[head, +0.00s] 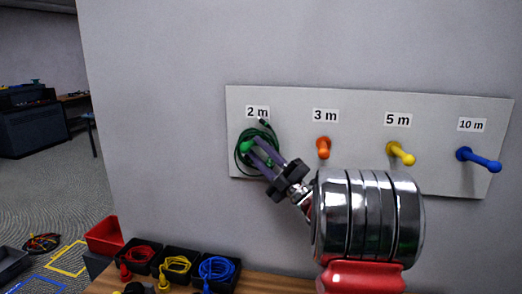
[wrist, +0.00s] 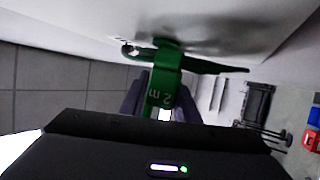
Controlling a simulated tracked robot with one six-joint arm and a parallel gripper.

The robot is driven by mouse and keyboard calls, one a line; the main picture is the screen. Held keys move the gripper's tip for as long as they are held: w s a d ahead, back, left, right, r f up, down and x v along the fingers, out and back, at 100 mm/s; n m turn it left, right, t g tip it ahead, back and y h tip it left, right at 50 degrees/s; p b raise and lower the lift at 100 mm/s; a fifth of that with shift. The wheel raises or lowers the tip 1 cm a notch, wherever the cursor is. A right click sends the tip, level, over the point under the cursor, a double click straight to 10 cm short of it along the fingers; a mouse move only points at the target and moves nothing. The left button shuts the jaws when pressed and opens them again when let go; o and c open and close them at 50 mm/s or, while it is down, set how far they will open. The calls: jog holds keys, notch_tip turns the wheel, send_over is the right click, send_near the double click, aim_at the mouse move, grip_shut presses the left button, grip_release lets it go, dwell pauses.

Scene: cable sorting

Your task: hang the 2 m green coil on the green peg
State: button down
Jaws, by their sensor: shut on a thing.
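The green coil (head: 262,131) is up at the board under the "2 m" label. The round end of the green peg (head: 245,147) shows inside the outline of its loop, towards the left. I cannot tell for sure how deep the peg sits in the loop. My gripper (head: 266,154) is at the coil, its fingers crossing the loop from the lower right. In the wrist view the fingers are shut on the coil's green "2 m" tag (wrist: 164,88), with the coil (wrist: 205,65) edge-on close to the pale board. The fingers hide part of the loop.
The orange peg (head: 323,147), yellow peg (head: 400,153) and blue peg (head: 478,159) stick out of the board (head: 360,110) to the right, all bare. Below are black bins with red, yellow and blue coils (head: 216,268), and a red bin (head: 104,235).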

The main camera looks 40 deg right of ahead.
jog(key=shift+w+a+f+m+g+h, duration=0.1)
jog(key=shift+w+f+m+g+h, duration=0.1)
jog(key=shift+f, duration=0.6)
jog(key=shift+w+a+f+m+g+h, duration=0.1)
jog(key=shift+w+f, duration=0.1)
jog(key=shift+f, duration=0.55)
jog(key=c, duration=1.4)
grip_release()
jog(key=shift+w, duration=0.1)
jog(key=shift+o, duration=0.5)
jog(key=shift+d, duration=0.1)
jog(key=shift+o, duration=0.2)
jog(key=shift+d, duration=0.1)
jog(key=shift+f, duration=0.1)
jog(key=v, duration=1.3)
jog(key=shift+s, duration=0.35)
